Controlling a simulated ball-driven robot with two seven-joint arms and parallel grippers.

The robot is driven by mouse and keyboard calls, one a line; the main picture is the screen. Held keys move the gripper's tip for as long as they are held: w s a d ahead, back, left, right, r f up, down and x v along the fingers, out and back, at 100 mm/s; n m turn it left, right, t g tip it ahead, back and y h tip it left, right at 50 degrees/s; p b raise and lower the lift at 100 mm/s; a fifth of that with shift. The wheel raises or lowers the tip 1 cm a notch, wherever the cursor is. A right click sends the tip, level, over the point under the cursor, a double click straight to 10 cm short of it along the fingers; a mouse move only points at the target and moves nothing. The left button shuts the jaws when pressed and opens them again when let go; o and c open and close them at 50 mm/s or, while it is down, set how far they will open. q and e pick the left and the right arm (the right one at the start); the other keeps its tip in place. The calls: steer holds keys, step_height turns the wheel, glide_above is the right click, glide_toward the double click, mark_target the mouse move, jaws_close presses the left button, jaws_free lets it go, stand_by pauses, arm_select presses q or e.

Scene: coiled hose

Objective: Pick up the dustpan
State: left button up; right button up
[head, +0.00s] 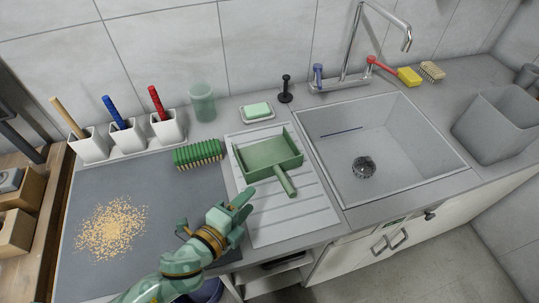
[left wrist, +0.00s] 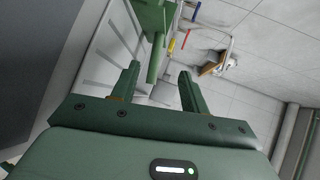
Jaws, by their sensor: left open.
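The green dustpan (head: 270,153) lies on the ribbed drainboard left of the sink, its handle (head: 285,181) pointing toward the front edge. In the left wrist view the dustpan (left wrist: 152,14) is at the top, with its handle (left wrist: 156,58) running down toward the space between my fingers. My left gripper (head: 243,201) is open and empty, to the left of and in front of the handle, apart from it in the head view. Its two fingers also show in the left wrist view (left wrist: 157,88). My right gripper is in neither view.
A green brush (head: 197,154) lies left of the dustpan. Crumbs (head: 110,228) are spread on the dark mat (head: 185,195). The sink (head: 345,140) is to the right. White holders with coloured handles, a glass (head: 201,102) and a soap dish (head: 257,113) stand along the wall.

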arm_select(q)
steer(key=b, duration=0.1)
glide_toward(276, 173)
steer(key=x, duration=0.4)
steer(key=shift+a, duration=0.1)
steer(key=shift+w+d+f, duration=0.2)
steer(key=shift+w+d, duration=0.1)
steer(key=shift+w, duration=0.1)
steer(key=x, duration=0.1)
steer(key=b+x, duration=0.1)
steer(key=x, duration=0.2)
steer(key=shift+a+f, duration=0.1)
steer(key=shift+f, duration=0.15)
steer(key=shift+w+d, duration=0.25)
steer(key=shift+w, duration=0.05)
steer(key=shift+s, duration=0.1)
steer(key=shift+c, duration=0.6)
jaws_close()
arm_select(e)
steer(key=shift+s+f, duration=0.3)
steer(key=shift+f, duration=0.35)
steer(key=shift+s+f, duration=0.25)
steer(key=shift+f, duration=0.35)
